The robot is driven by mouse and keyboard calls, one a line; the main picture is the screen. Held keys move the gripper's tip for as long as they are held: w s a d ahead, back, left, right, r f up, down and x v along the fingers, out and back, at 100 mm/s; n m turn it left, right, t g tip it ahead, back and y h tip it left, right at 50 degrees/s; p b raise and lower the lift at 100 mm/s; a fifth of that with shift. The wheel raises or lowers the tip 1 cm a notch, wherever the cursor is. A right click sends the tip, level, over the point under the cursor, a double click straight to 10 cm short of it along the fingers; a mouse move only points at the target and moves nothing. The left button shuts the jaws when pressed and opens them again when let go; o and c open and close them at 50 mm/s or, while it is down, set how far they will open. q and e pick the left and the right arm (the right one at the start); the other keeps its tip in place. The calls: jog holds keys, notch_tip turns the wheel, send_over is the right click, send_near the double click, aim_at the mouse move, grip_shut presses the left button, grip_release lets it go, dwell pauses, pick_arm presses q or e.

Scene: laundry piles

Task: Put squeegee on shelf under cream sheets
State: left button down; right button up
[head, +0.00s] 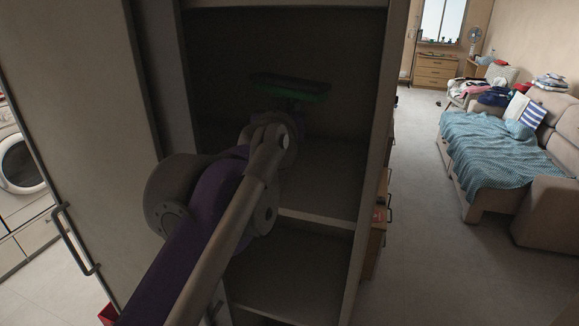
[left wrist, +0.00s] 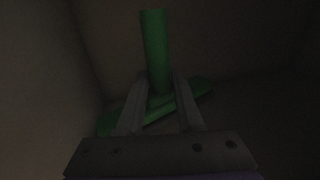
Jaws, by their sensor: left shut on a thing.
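The squeegee, with a dark head edged in green (head: 300,92), is inside the open cabinet, above a shelf (head: 330,185). In the left wrist view its green handle (left wrist: 154,45) runs between the fingers, with a green crosspiece behind them. My left gripper (left wrist: 160,88) is shut on the squeegee. In the head view my arm hides most of the gripper and handle. I cannot tell whether the squeegee touches the cabinet's back wall. I see no cream sheets; the upper cabinet is cut off by the frame. My right gripper is not in view.
A cabinet door (head: 85,130) stands at the left, and the cabinet's side wall (head: 378,150) bounds the right. A lower compartment (head: 290,280) lies below the shelf. Open floor (head: 425,240) and a sofa (head: 550,215) with a blue blanket are to the right.

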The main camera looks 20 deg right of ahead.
pick_arm(q)
jog(key=shift+s+a+f, duration=0.1)
jog(key=shift+s+f, duration=0.05)
jog(key=shift+f, duration=2.15)
jog(key=shift+s+a+f, duration=0.1)
jog(key=shift+s+f, duration=0.05)
jog(key=shift+f, duration=2.15)
jog(key=shift+f, duration=0.1)
jog(key=c, duration=0.6)
grip_release()
jog(key=shift+o, duration=0.2)
